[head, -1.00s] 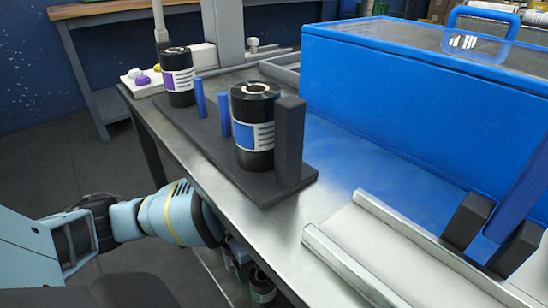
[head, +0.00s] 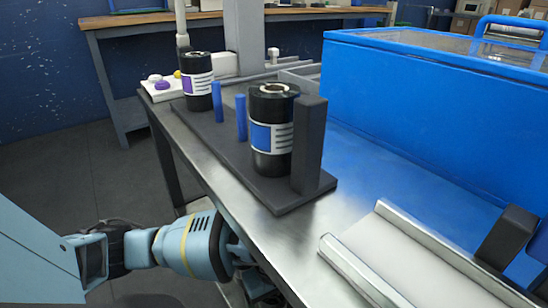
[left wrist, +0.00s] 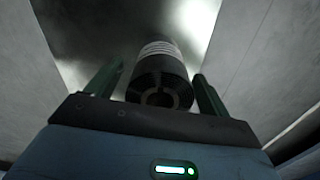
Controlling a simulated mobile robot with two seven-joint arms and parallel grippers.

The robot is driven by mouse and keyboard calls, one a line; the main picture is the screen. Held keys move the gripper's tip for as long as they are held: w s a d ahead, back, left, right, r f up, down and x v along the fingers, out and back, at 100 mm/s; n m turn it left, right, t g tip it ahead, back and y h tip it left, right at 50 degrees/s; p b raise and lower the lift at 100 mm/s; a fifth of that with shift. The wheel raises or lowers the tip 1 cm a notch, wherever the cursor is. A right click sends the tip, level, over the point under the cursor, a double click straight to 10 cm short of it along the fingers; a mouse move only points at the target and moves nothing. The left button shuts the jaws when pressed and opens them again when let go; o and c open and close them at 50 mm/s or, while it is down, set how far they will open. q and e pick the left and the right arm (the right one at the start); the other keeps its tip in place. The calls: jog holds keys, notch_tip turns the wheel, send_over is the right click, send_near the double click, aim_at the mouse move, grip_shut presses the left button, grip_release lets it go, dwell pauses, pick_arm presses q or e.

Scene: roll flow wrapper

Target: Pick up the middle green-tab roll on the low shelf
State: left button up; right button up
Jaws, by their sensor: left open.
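In the left wrist view, my left gripper (left wrist: 158,74) is open, one finger on each side of a dark roll with a white striped label (left wrist: 160,48). The roll's round end and hollow core face the camera. A gap shows at the right finger; I cannot tell whether the left finger touches. No green tab is visible, so I cannot tell which roll this is. My right gripper is not in view.
On the metal table (head: 210,165), a blue-label roll (head: 272,137) and a purple-label roll (head: 198,85) stand on a dark base with blue pegs and a dark post (head: 309,145). A blue machine housing (head: 420,110) stands right. The table edge overhangs my left arm.

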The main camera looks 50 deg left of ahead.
pick_arm(q)
jog(key=shift+f, duration=0.3)
jog(key=c, duration=1.3)
jog(key=shift+r, duration=0.15)
jog(key=shift+r+p, duration=0.3)
jog(key=shift+r, duration=0.1)
jog(key=s+d+r+p, duration=0.1)
jog(key=s+r+p, duration=0.1)
jog(key=s, duration=0.6)
jog(key=s+d+r+p, duration=0.2)
jog(key=s+p, duration=0.2)
jog(key=s, duration=0.3)
jog(key=shift+s, duration=0.35)
